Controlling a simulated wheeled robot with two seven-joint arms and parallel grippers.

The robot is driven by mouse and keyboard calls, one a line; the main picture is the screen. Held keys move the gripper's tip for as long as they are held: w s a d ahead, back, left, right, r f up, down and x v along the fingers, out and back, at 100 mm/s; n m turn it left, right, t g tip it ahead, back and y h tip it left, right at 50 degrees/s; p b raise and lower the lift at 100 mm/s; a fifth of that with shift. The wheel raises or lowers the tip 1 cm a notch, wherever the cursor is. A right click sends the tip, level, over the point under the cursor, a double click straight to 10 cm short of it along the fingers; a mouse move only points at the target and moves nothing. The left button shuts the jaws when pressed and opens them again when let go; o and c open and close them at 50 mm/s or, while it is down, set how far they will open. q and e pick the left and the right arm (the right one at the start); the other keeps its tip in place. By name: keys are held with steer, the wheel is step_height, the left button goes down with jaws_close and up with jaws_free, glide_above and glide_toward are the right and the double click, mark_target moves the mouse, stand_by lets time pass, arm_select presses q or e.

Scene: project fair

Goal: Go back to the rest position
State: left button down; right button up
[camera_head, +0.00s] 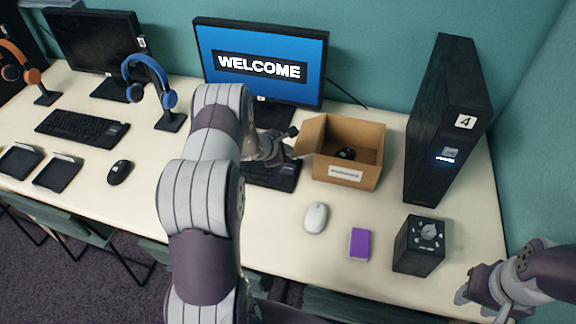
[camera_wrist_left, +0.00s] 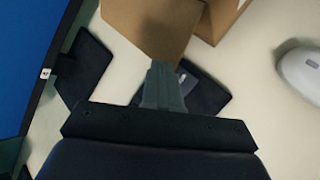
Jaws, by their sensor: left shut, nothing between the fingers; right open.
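My left arm reaches in from the bottom of the head view, over the table. My left gripper (camera_head: 284,148) is shut and empty, beside the left flap of the cardboard box and above the black keyboard (camera_head: 274,177). In the left wrist view its closed fingers (camera_wrist_left: 162,84) are over the keyboard's end (camera_wrist_left: 205,92), near the box flap (camera_wrist_left: 152,25). My right gripper (camera_head: 470,296) is open and empty at the lower right, by the table's front edge.
The cardboard box (camera_head: 342,172) holds a dark mouse (camera_head: 346,153). A white mouse (camera_head: 316,217), a purple block (camera_head: 360,244) and a black cube (camera_head: 420,245) stand in front. A monitor (camera_head: 262,66) is behind, a black computer tower (camera_head: 446,118) at right. Headphones on a stand (camera_head: 168,121) are left.

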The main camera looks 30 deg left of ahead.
stand_by(0.8)
arm_select(q)
steer(key=s+d+m+g, duration=0.1)
steer(key=s+d+f+m+h, duration=0.1)
steer(key=s, duration=0.1)
steer(key=s+d+f+g, duration=0.1)
steer(key=s, duration=0.1)
steer(key=shift+s+d+f+m+g, duration=0.2)
steer(key=shift+d+f+m+g, duration=0.1)
steer(key=shift+m, duration=0.1)
steer(key=s+d+r+m+g+y, duration=0.1)
steer(key=s+d+r+m+g, duration=0.1)
steer(key=s+d+r+m, duration=0.4)
steer(key=s+d+r+m+g+y, duration=0.1)
steer(key=s+d+r+m+g, duration=0.2)
steer(key=s+d+r+m, duration=0.4)
steer(key=s+r+m, duration=0.4)
steer(key=s+m, duration=0.4)
steer(key=m, duration=0.1)
steer(key=shift+r+y, duration=0.3)
steer(key=shift+y, duration=0.1)
steer(key=shift+s+d, duration=0.1)
steer(key=shift+s, duration=0.05)
